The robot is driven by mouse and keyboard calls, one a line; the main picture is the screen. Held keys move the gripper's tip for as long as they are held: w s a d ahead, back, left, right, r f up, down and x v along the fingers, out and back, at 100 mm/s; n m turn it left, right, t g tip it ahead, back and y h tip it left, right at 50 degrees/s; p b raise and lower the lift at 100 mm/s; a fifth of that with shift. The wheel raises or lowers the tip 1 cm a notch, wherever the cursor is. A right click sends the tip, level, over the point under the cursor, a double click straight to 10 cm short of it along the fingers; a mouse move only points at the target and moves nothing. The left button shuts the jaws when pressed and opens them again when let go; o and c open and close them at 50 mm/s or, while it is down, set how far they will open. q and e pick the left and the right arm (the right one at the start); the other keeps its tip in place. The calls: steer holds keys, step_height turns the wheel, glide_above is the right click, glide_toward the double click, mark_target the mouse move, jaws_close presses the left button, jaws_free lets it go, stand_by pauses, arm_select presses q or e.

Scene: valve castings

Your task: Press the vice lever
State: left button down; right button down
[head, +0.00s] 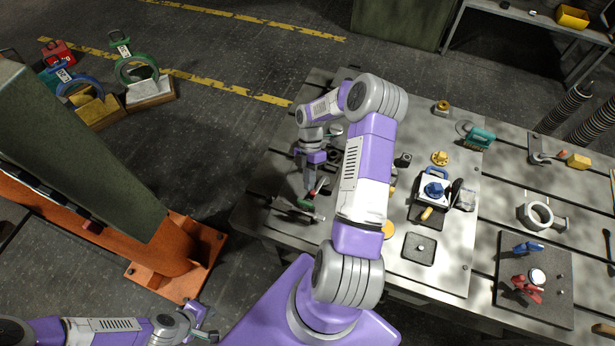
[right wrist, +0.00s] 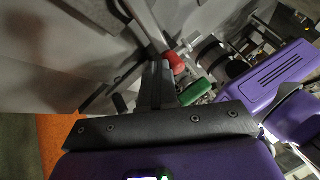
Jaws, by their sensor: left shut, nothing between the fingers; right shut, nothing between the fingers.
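My right gripper (head: 311,190) is shut and empty, pointing down at the left end of the bench. A small red knob (head: 313,194) and a green part (head: 305,204) are close by its fingertips, among grey metal parts. In the right wrist view the shut fingers (right wrist: 158,70) end just left of the red knob (right wrist: 175,62), with the green part (right wrist: 195,92) below it. I cannot tell whether finger and knob touch. The knob appears to belong to the vice lever, but my arm hides part of this area. My left gripper (head: 207,328) is shut and empty at the bottom left, away from the bench.
On the slotted bench (head: 490,275), a blue-and-white casting (head: 434,190) stands right of my right arm. A dark mat (head: 540,290) holds blue and red parts. An orange steel base (head: 175,260) stands left. Floor behind the bench's left end is clear.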

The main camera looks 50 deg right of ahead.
arm_select(q)
steer(key=shift+r, duration=0.1)
arm_select(e)
steer(key=shift+s+a+n+g+h, duration=0.15)
steer(key=shift+s+n+g+h, duration=0.2)
steer(key=shift+n, duration=0.35)
steer(key=shift+w, duration=0.45)
steer(key=w, duration=0.3)
steer(key=shift+w+d+b, duration=0.15)
steer(key=shift+d+b, duration=0.15)
steer(key=shift+b, duration=0.1)
arm_select(q)
steer(key=shift+w+p, duration=0.5)
steer(key=shift+w, duration=0.05)
arm_select(e)
steer(key=v, duration=1)
steer(key=shift+s, duration=0.3)
steer(key=shift+d, duration=0.1)
arm_select(q)
steer(key=shift+r, duration=0.15)
arm_select(e)
steer(key=shift+r, duration=0.1)
